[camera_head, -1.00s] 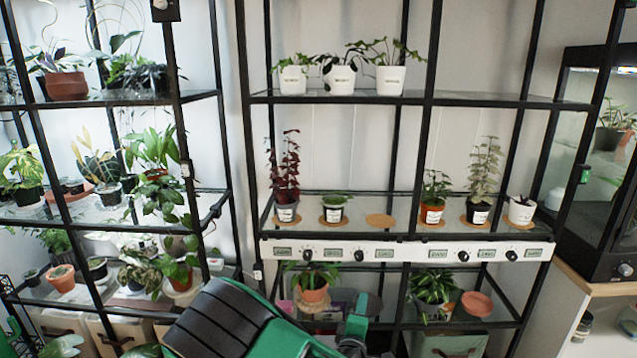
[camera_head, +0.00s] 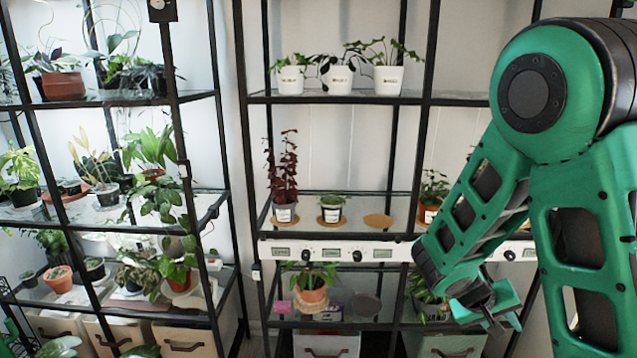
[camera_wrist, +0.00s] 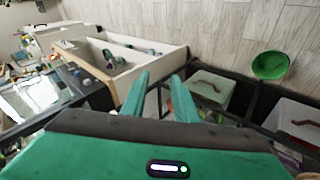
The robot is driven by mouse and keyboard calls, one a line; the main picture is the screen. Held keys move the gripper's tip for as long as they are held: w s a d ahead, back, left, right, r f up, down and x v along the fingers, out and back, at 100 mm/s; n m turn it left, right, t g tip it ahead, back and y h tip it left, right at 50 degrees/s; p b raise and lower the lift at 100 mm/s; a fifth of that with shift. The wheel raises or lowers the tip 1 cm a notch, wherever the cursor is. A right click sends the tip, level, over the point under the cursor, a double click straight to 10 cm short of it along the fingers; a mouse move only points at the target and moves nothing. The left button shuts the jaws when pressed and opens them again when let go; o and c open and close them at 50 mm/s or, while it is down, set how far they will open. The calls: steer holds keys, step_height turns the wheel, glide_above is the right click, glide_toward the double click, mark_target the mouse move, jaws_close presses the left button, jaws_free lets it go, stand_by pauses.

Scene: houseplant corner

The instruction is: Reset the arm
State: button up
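My gripper (camera_head: 490,318) is at the lower right of the head view, in front of the lower part of the middle shelf rack. My green arm is folded and fills the right side of that view. In the wrist view my gripper (camera_wrist: 160,92) shows two green fingers spread apart with nothing between them. A bare floor and storage boxes lie beyond the fingers there.
The middle rack (camera_head: 340,98) carries several potted plants, with an empty cork coaster (camera_head: 378,221) on its middle shelf. A left rack (camera_head: 120,100) holds more plants. The wrist view shows a lidded box (camera_wrist: 212,88), a green bowl (camera_wrist: 270,65) and a white open cabinet (camera_wrist: 120,60).

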steer(key=s+r+m+g+y, duration=0.1)
steer(key=s+r+y, duration=0.3)
steer(key=s, duration=0.8)
steer(key=s+a+r+m+g+y, duration=0.1)
steer(key=s+r+m+y, duration=0.2)
steer(key=s+r, duration=0.4)
steer(key=s+y, duration=0.1)
steer(key=s, duration=0.4)
steer(key=shift+s+a+r+m+y, duration=0.15)
steer(key=shift+a+r+m+y, duration=0.05)
steer(key=shift+r+m+y, duration=0.1)
steer(key=shift+w+f, duration=0.25)
steer(key=shift+w, duration=0.4)
steer(key=shift+o, duration=0.5)
